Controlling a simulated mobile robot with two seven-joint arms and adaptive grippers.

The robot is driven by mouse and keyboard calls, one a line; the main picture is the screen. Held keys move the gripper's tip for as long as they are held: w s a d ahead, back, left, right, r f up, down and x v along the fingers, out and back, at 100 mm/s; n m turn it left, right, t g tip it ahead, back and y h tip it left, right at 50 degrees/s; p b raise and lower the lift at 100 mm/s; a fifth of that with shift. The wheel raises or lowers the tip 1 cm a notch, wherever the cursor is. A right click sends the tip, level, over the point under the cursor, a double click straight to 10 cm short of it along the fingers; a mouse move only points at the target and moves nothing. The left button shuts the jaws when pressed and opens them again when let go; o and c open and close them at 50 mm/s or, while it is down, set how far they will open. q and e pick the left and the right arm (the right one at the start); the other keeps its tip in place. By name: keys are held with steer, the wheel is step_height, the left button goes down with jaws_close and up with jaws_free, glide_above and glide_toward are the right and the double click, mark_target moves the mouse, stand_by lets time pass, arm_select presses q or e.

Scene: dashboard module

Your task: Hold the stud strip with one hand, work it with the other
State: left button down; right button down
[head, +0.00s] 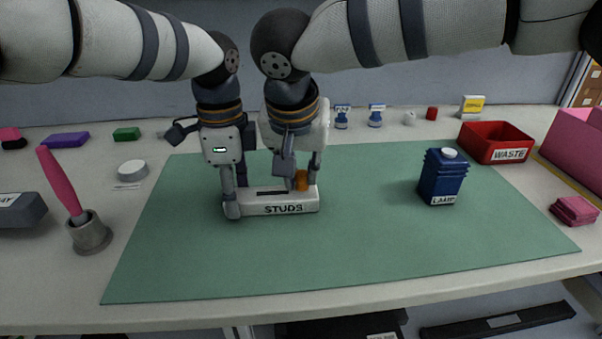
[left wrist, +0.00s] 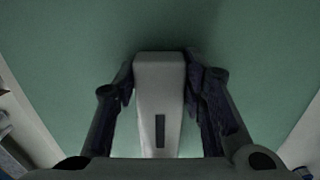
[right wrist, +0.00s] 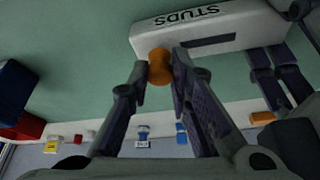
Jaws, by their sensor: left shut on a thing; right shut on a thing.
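The white stud strip (head: 255,207), labelled STUDS, lies on the green mat with a dark slot in its top. My left gripper (head: 235,195) is shut on its left end, with a finger on each side in the left wrist view (left wrist: 160,85). An orange knob-like stud (head: 302,181) is at the strip's right end. My right gripper (head: 297,176) is shut on this stud; in the right wrist view the stud (right wrist: 159,67) is between the fingertips, against the edge of the strip (right wrist: 160,38). How far the stud sits in the strip is hidden.
A blue LAMP canister (head: 443,178) stands on the mat (head: 350,250) to the right. A red WASTE bin (head: 495,142) is behind it. A pink-handled tool (head: 62,180) stands in a grey holder (head: 90,235) at left. The front of the mat is clear.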

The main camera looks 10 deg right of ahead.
mark_target(301, 175)
steer(key=shift+r, duration=2.65)
arm_select(q)
steer(key=c, duration=0.9)
jaws_free()
steer(key=shift+c, duration=0.2)
